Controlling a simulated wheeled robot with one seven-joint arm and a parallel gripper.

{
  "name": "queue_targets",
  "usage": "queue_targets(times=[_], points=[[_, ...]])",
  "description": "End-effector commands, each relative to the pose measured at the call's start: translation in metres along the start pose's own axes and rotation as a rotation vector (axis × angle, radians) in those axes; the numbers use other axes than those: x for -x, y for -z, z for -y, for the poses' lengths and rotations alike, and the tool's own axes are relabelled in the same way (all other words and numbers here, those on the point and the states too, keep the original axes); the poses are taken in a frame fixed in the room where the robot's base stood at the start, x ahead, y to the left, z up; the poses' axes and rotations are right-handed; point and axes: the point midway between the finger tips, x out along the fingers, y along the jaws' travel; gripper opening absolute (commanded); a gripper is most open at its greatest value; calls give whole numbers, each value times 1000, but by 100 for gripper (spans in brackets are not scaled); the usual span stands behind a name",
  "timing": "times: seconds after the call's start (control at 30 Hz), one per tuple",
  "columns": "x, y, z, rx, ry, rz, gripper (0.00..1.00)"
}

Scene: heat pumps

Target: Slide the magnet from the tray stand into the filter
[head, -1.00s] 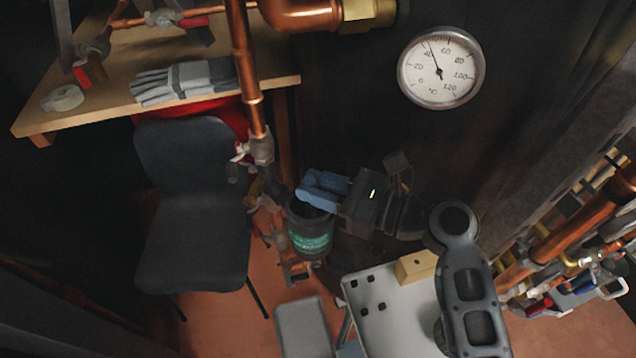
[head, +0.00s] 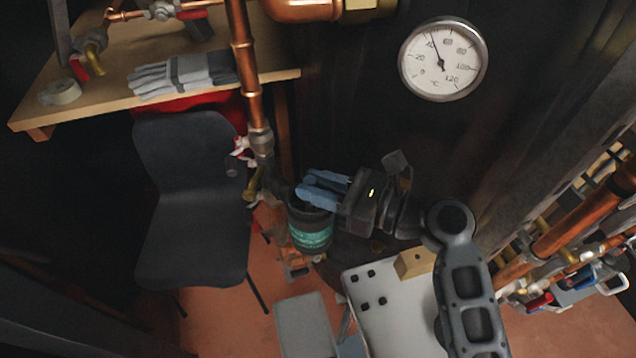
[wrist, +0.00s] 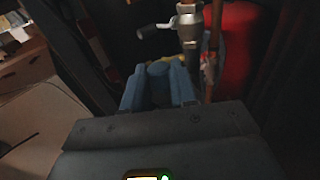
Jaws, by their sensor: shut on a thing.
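My gripper (head: 305,187), with blue fingers, is at the middle of the head view, over the top of the filter. The filter (head: 311,234) is a dark upright cylinder with a teal band. The fingers reach across its open top from the right. In the wrist view, the fingers (wrist: 158,72) are close together around the magnet, which is mostly hidden between them. I cannot tell how far the magnet is inside the filter. The tray stand (head: 387,325) is a pale plate with small dark holes, below and right of the filter.
A wooden block (head: 413,264) sits on the tray stand's back edge. A copper pipe with a valve (head: 260,140) stands close left of the gripper. A black chair (head: 195,200) and a workbench (head: 105,95) with gloves are at left. A gauge (head: 442,60) is above.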

Motion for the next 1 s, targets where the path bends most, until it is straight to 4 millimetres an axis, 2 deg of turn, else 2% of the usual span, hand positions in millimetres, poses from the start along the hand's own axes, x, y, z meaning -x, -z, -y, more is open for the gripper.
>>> queue_targets(times=[1.0], points=[[-2, 21, 0, -1, 0, -3, 0]])
